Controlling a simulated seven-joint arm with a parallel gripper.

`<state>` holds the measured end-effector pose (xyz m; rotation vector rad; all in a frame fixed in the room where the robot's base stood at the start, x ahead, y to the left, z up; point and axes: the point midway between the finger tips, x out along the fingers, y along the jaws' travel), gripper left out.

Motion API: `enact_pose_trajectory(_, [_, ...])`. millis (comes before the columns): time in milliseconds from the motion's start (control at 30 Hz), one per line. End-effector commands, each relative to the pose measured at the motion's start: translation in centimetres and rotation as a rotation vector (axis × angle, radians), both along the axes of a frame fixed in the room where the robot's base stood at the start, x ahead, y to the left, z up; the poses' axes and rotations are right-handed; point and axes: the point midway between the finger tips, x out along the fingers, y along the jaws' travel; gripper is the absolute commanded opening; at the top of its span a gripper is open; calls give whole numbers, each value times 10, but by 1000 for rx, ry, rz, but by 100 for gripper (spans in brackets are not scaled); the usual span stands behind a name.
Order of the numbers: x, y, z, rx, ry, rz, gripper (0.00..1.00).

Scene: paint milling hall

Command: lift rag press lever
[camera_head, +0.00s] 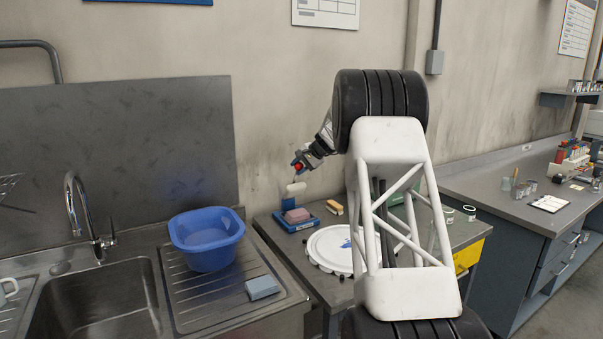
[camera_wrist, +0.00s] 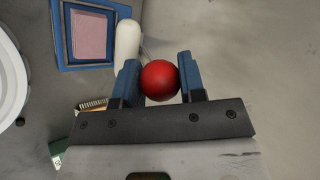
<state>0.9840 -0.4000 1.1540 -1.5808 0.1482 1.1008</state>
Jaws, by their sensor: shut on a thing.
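The rag press (camera_head: 284,222) is a blue base with a pink pad (camera_head: 297,215) on it, on the grey table against the wall. A white roller-like part (camera_head: 296,189) stands above its back edge. The lever's red ball knob (camera_wrist: 159,80) sits between the two blue fingers of my gripper (camera_wrist: 160,78), which is shut on it. In the head view my gripper (camera_head: 301,164) is above the press, near the wall. The press base (camera_wrist: 85,66) and the white part (camera_wrist: 127,44) also show in the wrist view. Most of the lever's rod is hidden.
A round white lid (camera_head: 330,250) lies in front of the press, and a brush (camera_head: 334,207) lies beside it. A blue basin (camera_head: 206,240) and a light blue sponge (camera_head: 262,287) are on the drainer at left. The wall is close behind.

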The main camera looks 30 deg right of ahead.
Motion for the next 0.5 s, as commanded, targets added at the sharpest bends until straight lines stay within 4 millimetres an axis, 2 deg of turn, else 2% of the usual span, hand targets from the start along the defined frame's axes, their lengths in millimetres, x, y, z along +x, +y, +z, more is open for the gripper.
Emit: enact_pose_trajectory(500, [50, 2, 19, -1, -3, 3, 2])
